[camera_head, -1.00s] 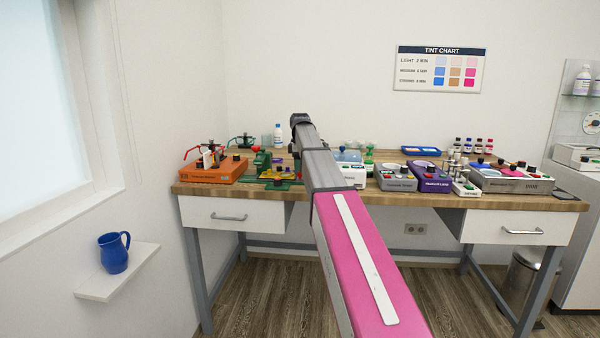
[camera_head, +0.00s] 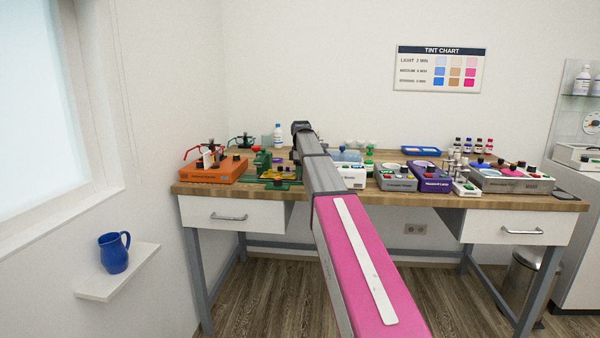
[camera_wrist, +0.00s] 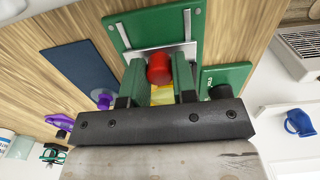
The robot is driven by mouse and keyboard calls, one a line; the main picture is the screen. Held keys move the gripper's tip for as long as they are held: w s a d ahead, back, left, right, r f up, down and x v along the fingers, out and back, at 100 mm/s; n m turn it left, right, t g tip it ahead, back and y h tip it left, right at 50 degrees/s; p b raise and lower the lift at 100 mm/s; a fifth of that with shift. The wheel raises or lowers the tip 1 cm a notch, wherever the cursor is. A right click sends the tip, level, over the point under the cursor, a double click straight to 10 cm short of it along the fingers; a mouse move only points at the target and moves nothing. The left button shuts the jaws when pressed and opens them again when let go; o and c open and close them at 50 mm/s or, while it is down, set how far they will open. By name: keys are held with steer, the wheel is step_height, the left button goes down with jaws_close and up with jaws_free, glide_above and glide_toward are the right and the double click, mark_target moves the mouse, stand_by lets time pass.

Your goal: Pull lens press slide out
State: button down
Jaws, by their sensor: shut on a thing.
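The green lens press (camera_head: 282,184) stands on the bench left of my arm in the head view, partly covered by it. In the wrist view its green plate (camera_wrist: 152,32) with metal rails lies ahead of my gripper (camera_wrist: 159,64). My gripper is shut on a red knob (camera_wrist: 158,69), which sits between the two fingers. A yellow part (camera_wrist: 162,96) shows below the knob between the fingers. My fingertips are hidden or too small to tell in the head view. How far the slide is out cannot be told.
An orange machine (camera_head: 214,171) stands left of the press. A white device (camera_head: 353,177), a grey one (camera_head: 396,179) and a purple one (camera_head: 429,179) stand to the right. In the wrist view a dark blue mat (camera_wrist: 80,72) and another green block (camera_wrist: 226,78) flank the press.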

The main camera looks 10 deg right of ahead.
steer(key=shift+s+d, duration=0.3)
steer(key=shift+d, duration=0.65)
steer(key=shift+s+d, duration=0.3)
steer(key=shift+d, duration=0.65)
steer(key=c, duration=0.9)
jaws_free()
steer(key=shift+d, duration=0.15)
step_height(320, 180, up, 11)
steer(key=shift+f, duration=0.1)
steer(key=shift+s, duration=0.1)
